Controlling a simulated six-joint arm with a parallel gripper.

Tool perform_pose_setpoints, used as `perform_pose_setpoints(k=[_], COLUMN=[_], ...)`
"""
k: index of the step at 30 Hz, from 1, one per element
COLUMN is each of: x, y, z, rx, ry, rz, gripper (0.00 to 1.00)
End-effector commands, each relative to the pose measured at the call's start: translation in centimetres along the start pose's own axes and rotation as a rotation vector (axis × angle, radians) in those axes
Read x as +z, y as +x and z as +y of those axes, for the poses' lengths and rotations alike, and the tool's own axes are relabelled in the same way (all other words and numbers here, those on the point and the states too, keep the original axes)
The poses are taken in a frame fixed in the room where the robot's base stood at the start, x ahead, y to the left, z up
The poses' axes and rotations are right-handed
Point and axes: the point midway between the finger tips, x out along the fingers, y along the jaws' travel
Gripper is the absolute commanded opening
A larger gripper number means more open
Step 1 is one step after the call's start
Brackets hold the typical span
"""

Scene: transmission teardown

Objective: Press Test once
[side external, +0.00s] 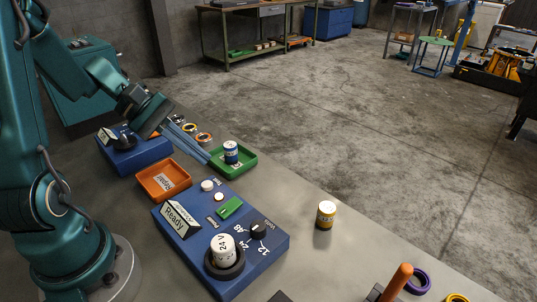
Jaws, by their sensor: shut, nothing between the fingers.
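A blue control box (270,262) stands on the bench in the lower middle. It carries a white sign reading "Ready" (180,217), two round white buttons (207,185) and (219,197), a green rectangular piece (230,208) and a black Volts knob (258,229). A white cylinder marked "24 V" (223,248) stands upright in a dark round socket on it. The small labels beside the buttons are too small to read, so I cannot tell which is Test. My gripper (206,158) is shut and empty, its long blue-grey fingers reaching toward the green tray, apart from the buttons.
An orange tray (150,190) sits left of the green tray (247,167), which holds a blue can (231,152). Another blue box (128,158) and several rings lie behind. An orange handle (397,282) rises at the front.

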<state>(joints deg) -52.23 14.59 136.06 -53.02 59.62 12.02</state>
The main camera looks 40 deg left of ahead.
Motion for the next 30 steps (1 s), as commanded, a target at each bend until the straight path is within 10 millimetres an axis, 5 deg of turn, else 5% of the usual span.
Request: perform_pose_setpoints(k=[10, 30], x=[-1.6, -1.8], y=[2.2, 2.5], z=[-1.7, -1.8], rx=[-0.002, -0.002], ry=[-0.002, 0.000], rz=[0.000, 0.001], gripper=[0.00, 0.00])
